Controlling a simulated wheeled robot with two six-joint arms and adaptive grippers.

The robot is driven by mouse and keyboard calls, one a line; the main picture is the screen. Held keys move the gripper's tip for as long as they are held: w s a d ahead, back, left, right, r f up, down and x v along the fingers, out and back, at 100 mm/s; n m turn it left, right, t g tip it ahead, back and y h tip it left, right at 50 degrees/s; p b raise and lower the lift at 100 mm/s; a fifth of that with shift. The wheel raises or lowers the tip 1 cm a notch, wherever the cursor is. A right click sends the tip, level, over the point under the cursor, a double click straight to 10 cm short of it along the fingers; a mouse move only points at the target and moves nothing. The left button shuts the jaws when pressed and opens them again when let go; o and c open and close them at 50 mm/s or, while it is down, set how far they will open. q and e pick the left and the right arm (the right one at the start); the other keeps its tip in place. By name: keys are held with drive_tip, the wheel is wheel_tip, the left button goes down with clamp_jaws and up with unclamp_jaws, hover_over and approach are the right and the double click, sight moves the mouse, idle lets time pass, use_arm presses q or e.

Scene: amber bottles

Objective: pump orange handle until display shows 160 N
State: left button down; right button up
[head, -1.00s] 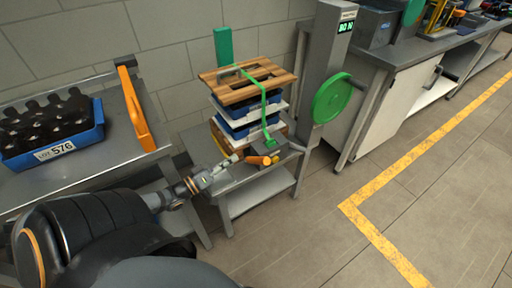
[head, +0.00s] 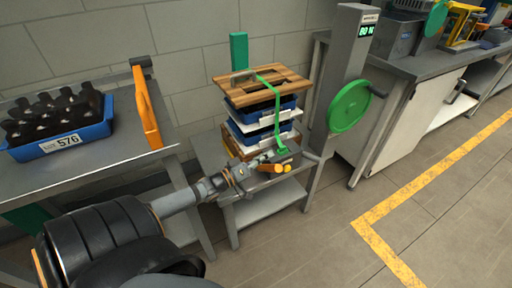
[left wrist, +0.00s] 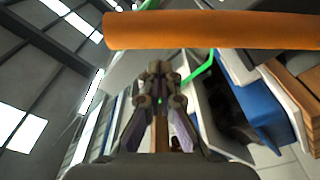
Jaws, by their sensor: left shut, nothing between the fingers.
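The orange handle (head: 270,169) is at the front of a grey tensioner on a green strap (head: 275,110). The strap runs over a stack of blue trays topped by a wooden board (head: 244,92). My left gripper (head: 251,167) is shut and empty, close beside the handle's left end. In the left wrist view the handle (left wrist: 215,31) crosses above the closed fingertips (left wrist: 158,72); I cannot tell whether they touch it. The display (head: 367,29) on the grey post is lit green, its digits too small to read surely. My right gripper is out of view.
A green wheel (head: 349,106) sits on the post right of the stack. A steel table (head: 95,172) at left holds a blue crate (head: 61,146) of dark bottles and an orange bracket (head: 147,108). The floor at right is clear, with yellow tape.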

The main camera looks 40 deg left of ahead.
sight(271, 165)
use_arm(q)
drive_tip(key=shift+s+d+f, duration=0.6)
drive_tip(key=shift+d+f, duration=0.1)
drive_tip(key=shift+d, duration=0.05)
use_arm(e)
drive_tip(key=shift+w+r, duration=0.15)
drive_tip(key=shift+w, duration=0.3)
use_arm(q)
drive_tip(key=shift+s+d+f+m+b, duration=0.1)
drive_tip(key=shift+d+f+m+b, duration=0.2)
drive_tip(key=shift+b, duration=0.1)
drive_tip(key=shift+s+d+f, duration=0.1)
drive_tip(key=shift+d+f, duration=0.05)
drive_tip(key=shift+f, duration=0.05)
drive_tip(key=s+d+f+m+h+b, duration=0.2)
drive_tip(key=d+f+m+b, duration=0.2)
drive_tip(key=f+m, duration=0.5)
drive_tip(key=shift+d+m+b, duration=0.35)
drive_tip(key=shift+m+b, duration=0.25)
drive_tip(key=shift+b, duration=0.65)
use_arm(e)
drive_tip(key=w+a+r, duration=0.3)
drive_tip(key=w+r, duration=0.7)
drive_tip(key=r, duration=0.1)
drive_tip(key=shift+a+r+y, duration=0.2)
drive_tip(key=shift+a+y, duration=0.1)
use_arm(q)
drive_tip(key=shift+s+f, duration=0.1)
drive_tip(key=shift+f, duration=0.1)
